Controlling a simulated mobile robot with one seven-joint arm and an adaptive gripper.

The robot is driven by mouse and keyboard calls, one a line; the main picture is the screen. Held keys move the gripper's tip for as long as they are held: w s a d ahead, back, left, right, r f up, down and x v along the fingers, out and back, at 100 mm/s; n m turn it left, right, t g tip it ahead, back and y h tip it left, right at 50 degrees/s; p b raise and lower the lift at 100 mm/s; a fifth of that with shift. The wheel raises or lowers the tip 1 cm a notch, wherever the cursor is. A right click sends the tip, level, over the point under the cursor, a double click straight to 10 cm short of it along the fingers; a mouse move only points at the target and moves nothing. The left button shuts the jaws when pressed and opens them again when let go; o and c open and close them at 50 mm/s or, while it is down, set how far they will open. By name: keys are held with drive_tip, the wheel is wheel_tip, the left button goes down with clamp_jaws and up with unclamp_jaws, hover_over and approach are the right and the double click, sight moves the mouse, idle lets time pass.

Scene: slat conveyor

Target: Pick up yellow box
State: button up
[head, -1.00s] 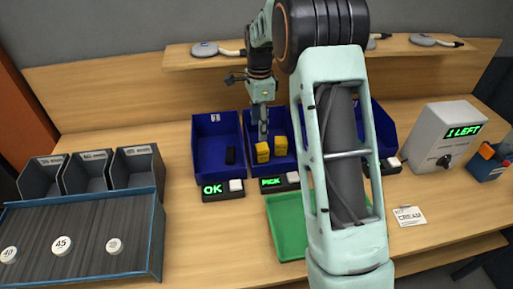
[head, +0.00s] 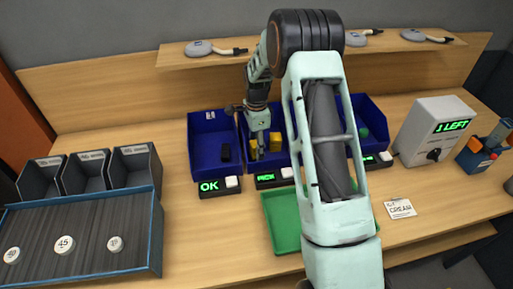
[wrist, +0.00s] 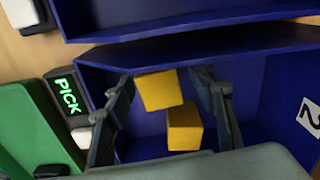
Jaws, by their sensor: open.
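Two yellow boxes lie in the middle blue bin (wrist: 285,80), whose display (wrist: 68,97) reads PICK. In the wrist view one yellow box (wrist: 158,90) is between the fingertips of my gripper (wrist: 163,84), and the other yellow box (wrist: 185,128) lies just beside it, lower in the picture. My gripper is open, with a finger on either side of the boxes; I see no firm contact. In the head view my gripper (head: 262,150) reaches down into the bin and partly hides the boxes.
A blue bin (head: 203,165) with a dark item and an OK display stands to the left. A green tray (head: 282,240) lies in front, partly behind my arm. A box (head: 432,130) reading "1 LEFT" stands at right. Bin walls stand close around my fingers.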

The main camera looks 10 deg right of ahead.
drive_tip(key=shift+c, duration=0.7)
drive_tip(key=c, duration=1)
